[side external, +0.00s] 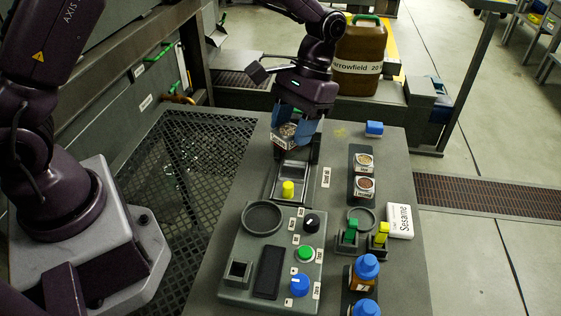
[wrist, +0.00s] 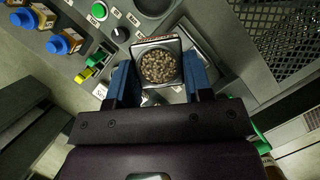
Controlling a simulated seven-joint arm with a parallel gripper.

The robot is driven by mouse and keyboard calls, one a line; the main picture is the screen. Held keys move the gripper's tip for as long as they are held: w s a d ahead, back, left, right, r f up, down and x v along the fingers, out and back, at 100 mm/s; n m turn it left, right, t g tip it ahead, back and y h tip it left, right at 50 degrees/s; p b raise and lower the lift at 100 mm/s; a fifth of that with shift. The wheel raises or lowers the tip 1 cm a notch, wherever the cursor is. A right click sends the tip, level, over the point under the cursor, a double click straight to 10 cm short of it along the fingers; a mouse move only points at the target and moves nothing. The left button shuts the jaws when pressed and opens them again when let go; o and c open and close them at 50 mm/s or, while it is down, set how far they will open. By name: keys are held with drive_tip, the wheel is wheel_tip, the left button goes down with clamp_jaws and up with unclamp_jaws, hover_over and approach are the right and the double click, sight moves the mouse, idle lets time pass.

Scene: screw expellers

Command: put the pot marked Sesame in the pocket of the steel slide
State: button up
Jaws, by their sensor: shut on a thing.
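My gripper (side external: 295,130) is shut on a square clear pot of pale seeds (side external: 284,139), with a blue finger on each side. In the wrist view the pot (wrist: 158,66) sits upright between the fingers (wrist: 162,76), its seeds facing the camera. The writing on its side is too small to read. The fingers and pot partly hide that end.
Two more seed pots (side external: 364,161) (side external: 366,186) stand on a dark strip to the right. A control panel (side external: 235,285) with knobs and buttons is nearer the camera. Green and yellow switches (side external: 350,234) and blue-capped bottles (side external: 366,270) stand right of it.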

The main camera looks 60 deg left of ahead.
drive_tip(key=shift+s+r+m+y, duration=0.2)
drive_tip(key=shift+s+m+y, duration=0.1)
drive_tip(key=shift+s+m, duration=0.35)
drive_tip(key=shift+s+a, duration=0.2)
drive_tip(key=shift+s, duration=0.1)
drive_tip(key=w+a+f+m+t+y, duration=0.2)
drive_tip(key=a+f+m+y, duration=0.3)
drive_tip(key=m, duration=0.6)
drive_tip(key=shift+w+f+m+t+h, duration=0.25)
drive_tip(key=shift+w+f+m+t, duration=0.85)
drive_tip(key=shift+m, duration=1.65)
drive_tip(key=shift+w+f+m+t+h, duration=0.35)
drive_tip(key=shift+f+m+t, duration=0.85)
drive_tip(key=shift+m, duration=1.55)
drive_tip(key=shift+w+f+m+t+h, duration=0.2)
drive_tip(key=shift+w+f+m+t, duration=0.45)
drive_tip(key=shift+f+m, duration=1.55)
drive_tip(key=shift+f+m, duration=0.35)
drive_tip(key=shift+m, duration=0.2)
